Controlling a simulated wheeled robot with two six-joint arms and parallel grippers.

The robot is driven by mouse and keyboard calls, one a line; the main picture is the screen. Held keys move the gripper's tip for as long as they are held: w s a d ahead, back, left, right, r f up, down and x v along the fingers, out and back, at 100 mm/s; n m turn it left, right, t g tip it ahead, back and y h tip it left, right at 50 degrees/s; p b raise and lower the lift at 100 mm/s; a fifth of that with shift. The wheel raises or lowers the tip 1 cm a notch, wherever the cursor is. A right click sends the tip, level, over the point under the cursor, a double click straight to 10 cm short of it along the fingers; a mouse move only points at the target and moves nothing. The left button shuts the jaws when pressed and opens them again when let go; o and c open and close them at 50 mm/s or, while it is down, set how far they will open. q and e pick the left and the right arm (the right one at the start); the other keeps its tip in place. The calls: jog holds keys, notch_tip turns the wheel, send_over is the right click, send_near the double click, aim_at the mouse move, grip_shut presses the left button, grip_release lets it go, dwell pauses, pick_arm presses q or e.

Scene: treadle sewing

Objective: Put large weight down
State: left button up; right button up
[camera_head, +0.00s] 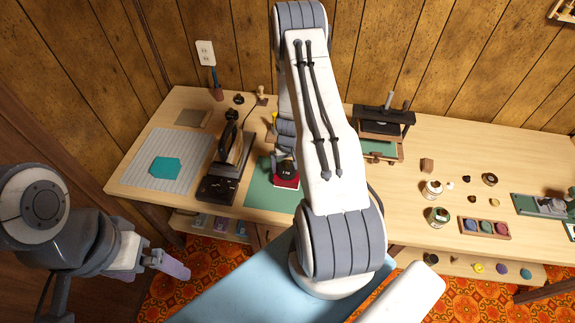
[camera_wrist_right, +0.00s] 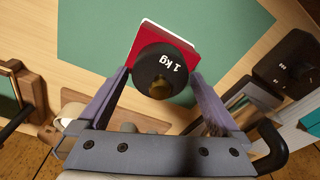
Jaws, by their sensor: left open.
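The large weight (camera_head: 286,170) is black and reads "1 kg". In the right wrist view the weight (camera_wrist_right: 160,72) sits between my right gripper's two lilac fingers (camera_wrist_right: 162,80), which reach its sides and look closed on it. Directly beneath it is a red booklet (camera_wrist_right: 148,38) with pale edges on a green mat (camera_wrist_right: 215,30). I cannot tell whether the weight rests on the booklet or hovers just above. In the head view my right arm hides most of that gripper. My left gripper (camera_head: 172,265) is open and empty, off the table's front at lower left.
A dark machine with a wooden part (camera_head: 225,165) stands left of the mat. A teal cloth (camera_head: 166,167) lies on a grid mat (camera_head: 140,165) further left. A black press (camera_head: 383,125) stands behind on the right. Spools and a colour tray (camera_head: 485,228) lie right.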

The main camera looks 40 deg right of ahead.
aim_at(288, 171)
notch_tip(288, 171, up, 12)
jog(key=s+p, duration=0.1)
jog(key=p, duration=0.6)
jog(key=shift+s+a, duration=0.15)
jog(key=shift+a, duration=0.2)
jog(key=f+b, duration=0.2)
jog(key=f, duration=0.2)
jog(key=w+f+b, duration=0.1)
jog(key=f+b, duration=0.2)
jog(key=f, duration=0.1)
jog(key=f+b, duration=0.2)
jog(key=f, duration=0.2)
jog(key=shift+w+d+f, duration=0.15)
jog(key=shift+d+f, duration=0.15)
jog(key=shift+w+r+p, duration=0.1)
jog(key=shift+r+p, duration=0.45)
jog(key=shift+r, duration=0.3)
jog(key=shift+r+p, duration=0.55)
jog(key=shift+r, duration=0.25)
